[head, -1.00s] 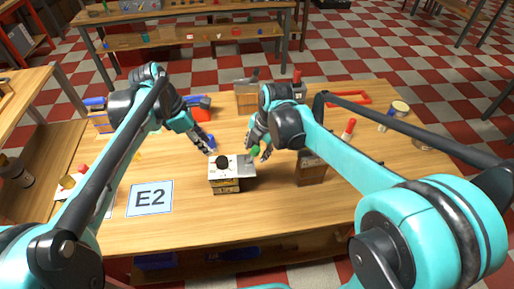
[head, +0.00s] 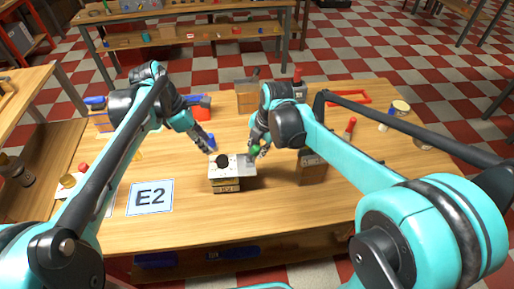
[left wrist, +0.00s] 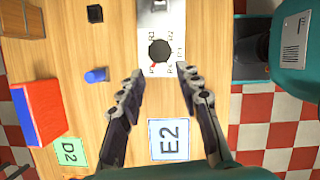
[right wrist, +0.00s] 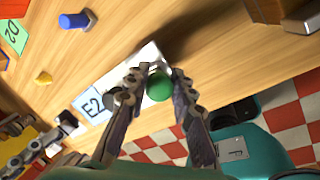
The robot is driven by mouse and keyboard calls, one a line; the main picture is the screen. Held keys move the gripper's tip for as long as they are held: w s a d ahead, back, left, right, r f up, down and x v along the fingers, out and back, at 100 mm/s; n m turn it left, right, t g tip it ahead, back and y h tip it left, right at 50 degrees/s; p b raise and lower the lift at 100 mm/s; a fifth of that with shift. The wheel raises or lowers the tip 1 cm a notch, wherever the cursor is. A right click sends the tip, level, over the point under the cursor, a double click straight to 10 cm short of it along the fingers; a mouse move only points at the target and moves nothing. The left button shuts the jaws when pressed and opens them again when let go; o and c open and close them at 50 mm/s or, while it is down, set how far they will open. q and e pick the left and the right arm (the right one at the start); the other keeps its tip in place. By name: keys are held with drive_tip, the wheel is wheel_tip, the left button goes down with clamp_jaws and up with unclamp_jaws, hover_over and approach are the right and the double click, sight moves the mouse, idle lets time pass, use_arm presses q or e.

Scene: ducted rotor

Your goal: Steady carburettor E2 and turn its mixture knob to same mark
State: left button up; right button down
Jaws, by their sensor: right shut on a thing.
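The carburettor (head: 226,184) is a small box with a pale top plate on the table, behind and right of the E2 card (head: 150,197). Its black knob (head: 222,161) stands on the plate; in the left wrist view the knob (left wrist: 160,51) has printed marks around it, one of them red. My left gripper (left wrist: 160,76) is open and empty, its fingertips apart just short of the knob. My right gripper (right wrist: 164,76) is shut on a green ball-shaped grip (right wrist: 158,86) at the right end of the plate. Whether the grip is fixed to the carburettor is hidden.
A wooden block (head: 312,170) stands close right of the carburettor. A blue cylinder (left wrist: 95,75) stands near my left gripper. A red frame (head: 348,97) and a can (head: 399,107) are at the back right. The table's front middle is clear.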

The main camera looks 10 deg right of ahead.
sight(222, 159)
use_arm(q)
drive_tip(key=o, duration=0.5)
drive_tip(key=d+r+m+y, duration=0.2)
drive_tip(key=m, duration=1.5)
drive_tip(key=d+r+m+y, duration=0.1)
drive_tip(key=d+m+y, duration=0.1)
drive_tip(key=m, duration=1.5)
drive_tip(key=shift+m+g, duration=0.3)
drive_tip(key=f, duration=1.1)
drive_tip(key=shift+w+f, duration=0.3)
drive_tip(key=shift+f, duration=0.05)
